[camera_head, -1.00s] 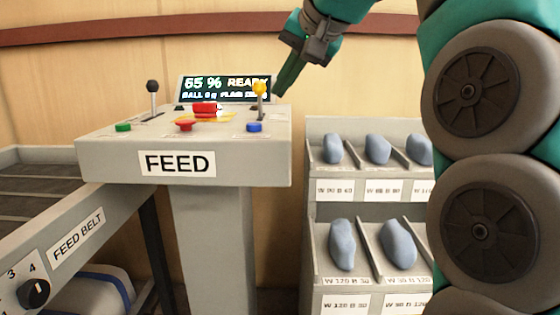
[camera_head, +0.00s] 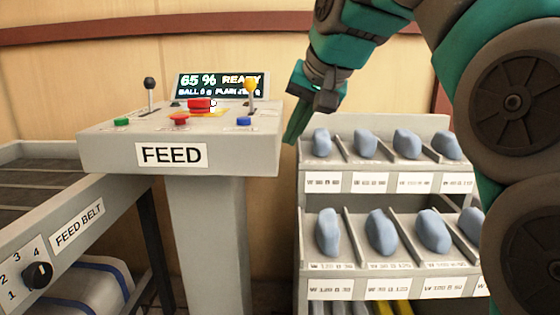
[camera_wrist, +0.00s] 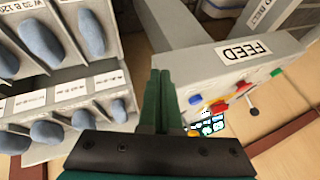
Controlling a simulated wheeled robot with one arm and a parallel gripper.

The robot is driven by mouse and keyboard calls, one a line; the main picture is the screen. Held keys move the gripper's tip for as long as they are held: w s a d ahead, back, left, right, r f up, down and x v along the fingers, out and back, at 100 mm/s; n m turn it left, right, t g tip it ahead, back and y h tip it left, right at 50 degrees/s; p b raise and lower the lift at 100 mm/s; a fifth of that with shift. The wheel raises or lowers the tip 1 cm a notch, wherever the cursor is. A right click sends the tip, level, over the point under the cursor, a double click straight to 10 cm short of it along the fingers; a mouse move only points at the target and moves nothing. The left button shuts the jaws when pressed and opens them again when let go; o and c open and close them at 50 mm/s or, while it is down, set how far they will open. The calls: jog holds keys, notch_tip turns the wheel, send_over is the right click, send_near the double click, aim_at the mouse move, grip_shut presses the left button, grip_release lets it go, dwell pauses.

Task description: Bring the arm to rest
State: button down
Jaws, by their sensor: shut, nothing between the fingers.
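My gripper (camera_head: 297,122) shows in the head view between the FEED console and the bin rack, pointing down, with its green fingers together and empty. In the wrist view the two green fingers (camera_wrist: 160,98) lie side by side with nothing between them. The FEED console (camera_head: 225,155) stands to the left of my gripper. Its top carries a yellow-knobbed lever (camera_head: 251,90), a black-knobbed lever (camera_head: 150,90) and red, green and blue buttons. The fingers appear apart from the console and the rack.
A rack (camera_head: 330,265) with blue-grey lumps in labelled bins stands at the right, close to my gripper. A display (camera_head: 220,84) reads 65 % READY. The feed belt (camera_head: 75,225) with a numbered dial (camera_head: 37,275) runs along the left. Open wall space lies above the console.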

jog(key=s+d+f+g+h, duration=0.1)
jog(key=s+d+f, duration=0.3)
jog(key=s+f, duration=0.6)
jog(key=s+d+f+n+g+h, duration=0.1)
jog(key=s+d+f+g, duration=0.3)
jog(key=s+f, duration=0.6)
jog(key=s+d+f+g+h, duration=0.1)
jog(key=s+d+f, duration=0.3)
jog(key=s+f, duration=0.7)
notch_tip(320, 180, down, 7)
jog(key=shift+d+r+n+g+h, duration=0.15)
jog(key=shift+d+n+g+h, duration=0.2)
jog(key=shift+g, duration=0.45)
